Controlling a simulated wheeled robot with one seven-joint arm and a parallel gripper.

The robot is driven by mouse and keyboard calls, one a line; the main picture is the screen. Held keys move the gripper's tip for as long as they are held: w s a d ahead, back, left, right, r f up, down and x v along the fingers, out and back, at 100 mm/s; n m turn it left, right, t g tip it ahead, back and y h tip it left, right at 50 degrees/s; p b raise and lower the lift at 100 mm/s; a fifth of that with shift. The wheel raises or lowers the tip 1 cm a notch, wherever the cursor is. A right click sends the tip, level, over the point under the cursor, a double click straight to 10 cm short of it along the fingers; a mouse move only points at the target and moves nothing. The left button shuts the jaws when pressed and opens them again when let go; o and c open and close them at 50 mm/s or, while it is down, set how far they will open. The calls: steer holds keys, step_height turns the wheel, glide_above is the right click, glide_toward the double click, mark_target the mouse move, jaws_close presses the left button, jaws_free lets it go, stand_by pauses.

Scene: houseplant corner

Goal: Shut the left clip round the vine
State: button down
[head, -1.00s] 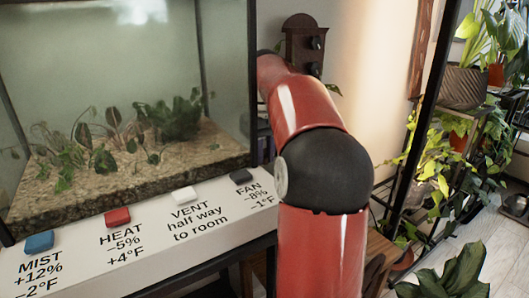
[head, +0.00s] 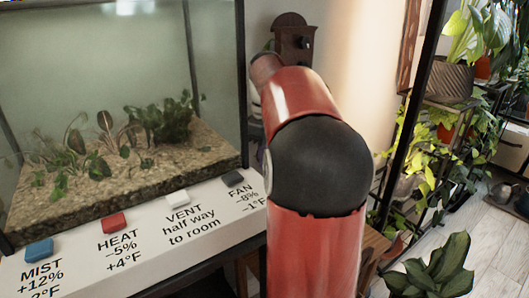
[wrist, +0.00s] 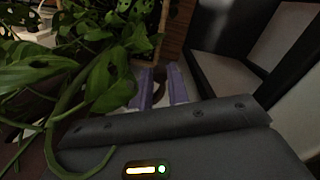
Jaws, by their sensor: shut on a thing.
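In the wrist view my gripper (wrist: 161,88) shows as two purple fingers, close together. Between them is a small brown curved piece (wrist: 158,72), which looks like a clip; I cannot tell whether it is the left one or whether it closes round a stem. The leafy vine (wrist: 115,72) hangs just left of the fingers, with broad green leaves. A curved green stem (wrist: 57,128) runs down at the lower left, in front of my gripper's housing. In the head view my red arm hides the gripper, and no clip shows there.
A glass tank (head: 110,195) with small plants stands at left in the head view. Its white front panel (head: 150,268) carries several buttons. Shelves of potted plants (head: 445,95) stand at right, and a leafy plant (head: 435,270) is low in front.

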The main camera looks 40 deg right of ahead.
stand_by(0.4)
steer(key=c, duration=1.3)
jaws_free()
steer(key=shift+c, duration=0.2)
steer(key=shift+r+p, duration=0.85)
steer(key=shift+r, duration=3.05)
steer(key=shift+c, duration=0.2)
